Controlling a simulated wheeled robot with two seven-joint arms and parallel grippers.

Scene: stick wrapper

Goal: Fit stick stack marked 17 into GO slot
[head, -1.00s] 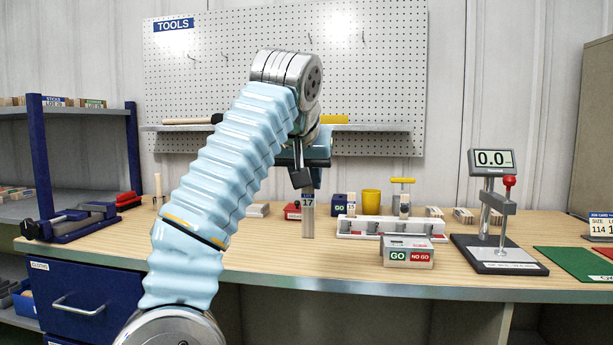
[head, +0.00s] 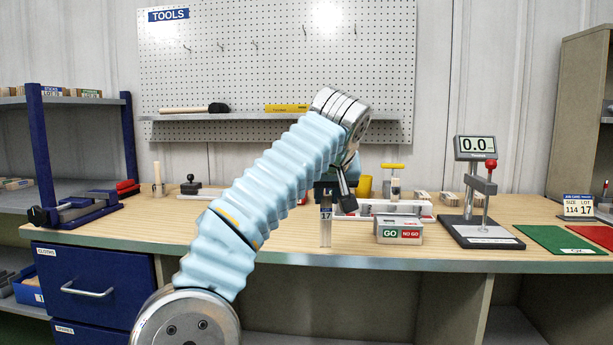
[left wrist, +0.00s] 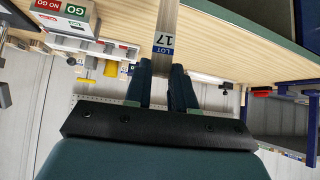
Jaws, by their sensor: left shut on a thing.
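My left gripper (head: 327,190) is shut on the stick stack marked 17 (head: 326,229), which hangs upright below it over the front part of the bench. In the left wrist view the stack (left wrist: 166,28) with its blue and white LOT 17 label stands between the fingertips (left wrist: 166,70). The GO / NO GO gauge box (head: 399,230), grey with a green GO label (head: 390,233) and a red NO GO label, sits on the bench to the right of the stack, apart from it. The slot openings are too small to make out. My right gripper is not in view.
A white rack (head: 385,208) stands behind the gauge. A scale-like gauge with a 0.0 display (head: 477,148) stands right of it, then a green mat (head: 561,239) and a red mat (head: 596,234). A blue clamp (head: 80,206) is at far left. The bench left of the stack is fairly clear.

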